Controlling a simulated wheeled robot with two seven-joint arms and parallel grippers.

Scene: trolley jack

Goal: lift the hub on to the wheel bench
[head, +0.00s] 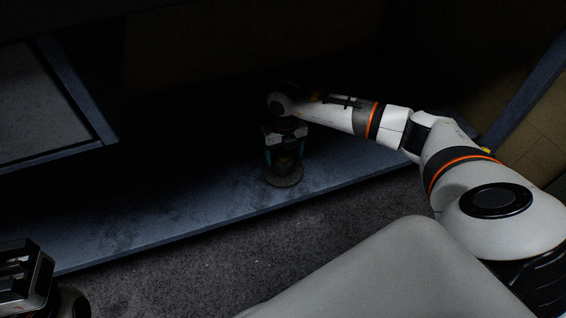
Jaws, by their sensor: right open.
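The hub, as far as I can tell, is a dark, brownish round piece with a wide disc base (284,180). It rests near the front edge of a low blue-grey metal surface (190,222). My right gripper (285,160) points down over it, open, with its teal-sided fingers on either side of the hub's narrower upper part. Whether the fingers touch it is too dark to tell. My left gripper (22,272) is at the bottom left corner, far from the hub, partly cut off. I cannot tell which surface is the wheel bench.
A blue-framed grey panel or raised top (45,105) stands at the left. A blue post (525,95) slants at the right before a tan wall (540,140). The back of the low surface is in deep shadow. Rough grey floor (230,255) lies in front.

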